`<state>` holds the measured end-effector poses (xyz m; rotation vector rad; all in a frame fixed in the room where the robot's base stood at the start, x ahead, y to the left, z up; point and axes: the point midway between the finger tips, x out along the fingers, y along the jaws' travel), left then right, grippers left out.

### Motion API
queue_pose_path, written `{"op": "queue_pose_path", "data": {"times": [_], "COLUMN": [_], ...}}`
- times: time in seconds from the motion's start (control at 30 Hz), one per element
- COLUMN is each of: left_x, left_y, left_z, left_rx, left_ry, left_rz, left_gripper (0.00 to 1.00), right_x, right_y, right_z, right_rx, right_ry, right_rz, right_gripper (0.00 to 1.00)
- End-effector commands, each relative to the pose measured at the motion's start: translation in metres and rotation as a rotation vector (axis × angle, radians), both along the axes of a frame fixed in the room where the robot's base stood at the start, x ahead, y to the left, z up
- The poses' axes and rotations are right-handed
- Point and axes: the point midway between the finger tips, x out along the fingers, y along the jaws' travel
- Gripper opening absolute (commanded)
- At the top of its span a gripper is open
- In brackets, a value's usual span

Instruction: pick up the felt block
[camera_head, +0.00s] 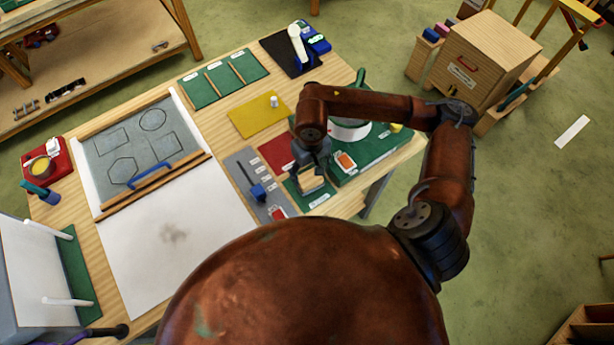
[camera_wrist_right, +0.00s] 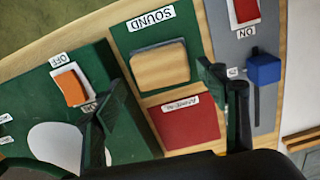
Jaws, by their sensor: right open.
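The felt block, a light wooden block with a grey layer along its edge, lies on a small green mat (camera_wrist_right: 128,43) labelled SOUND. In the wrist view the block (camera_wrist_right: 160,66) is between and beyond my fingers; in the head view the block (camera_head: 311,181) shows just below the gripper, partly covered. My right gripper (camera_head: 313,160) is open above it. In the wrist view the open fingers (camera_wrist_right: 156,88) stand wide apart on either side of the block, with nothing between them. I cannot tell the exact height gap. My left gripper is not in view.
A red mat (camera_wrist_right: 187,122) adjoins the green one. A grey strip with a blue knob (camera_wrist_right: 263,69) lies on one side, a green board with an orange switch (camera_wrist_right: 71,86) on the other. A yellow mat (camera_head: 257,117) and grey panel (camera_head: 135,150) lie farther left.

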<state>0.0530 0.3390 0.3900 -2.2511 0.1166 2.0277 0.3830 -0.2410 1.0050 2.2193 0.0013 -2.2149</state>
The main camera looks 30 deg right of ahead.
Motion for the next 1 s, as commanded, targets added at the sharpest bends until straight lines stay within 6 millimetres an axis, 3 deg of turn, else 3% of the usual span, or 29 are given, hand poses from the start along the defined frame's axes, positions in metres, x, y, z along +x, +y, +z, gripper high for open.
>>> {"op": "queue_pose_path", "data": {"times": [0.1, 0.2, 0.4, 0.6, 0.7, 1.0], "left_x": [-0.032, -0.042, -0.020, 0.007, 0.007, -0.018], "left_y": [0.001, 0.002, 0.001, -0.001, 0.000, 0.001], "left_z": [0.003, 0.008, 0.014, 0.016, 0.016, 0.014], "left_rx": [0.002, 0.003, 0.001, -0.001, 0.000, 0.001], "left_ry": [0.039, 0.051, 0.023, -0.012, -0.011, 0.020], "left_rz": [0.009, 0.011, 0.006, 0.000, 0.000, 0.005], "left_gripper": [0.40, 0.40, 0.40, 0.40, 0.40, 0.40], "right_x": [-0.001, 0.001, 0.002, 0.004, 0.004, 0.004], "right_y": [0.000, 0.000, 0.001, 0.001, 0.001, 0.001], "right_z": [-0.011, -0.025, -0.052, -0.057, -0.057, -0.057], "right_rx": [0.002, 0.004, 0.004, 0.002, 0.002, 0.003], "right_ry": [0.003, 0.004, 0.002, -0.001, 0.000, 0.000], "right_rz": [-0.004, -0.005, -0.002, 0.000, 0.001, 0.001], "right_gripper": [0.67, 0.67, 0.67, 0.67, 0.67, 0.46]}}
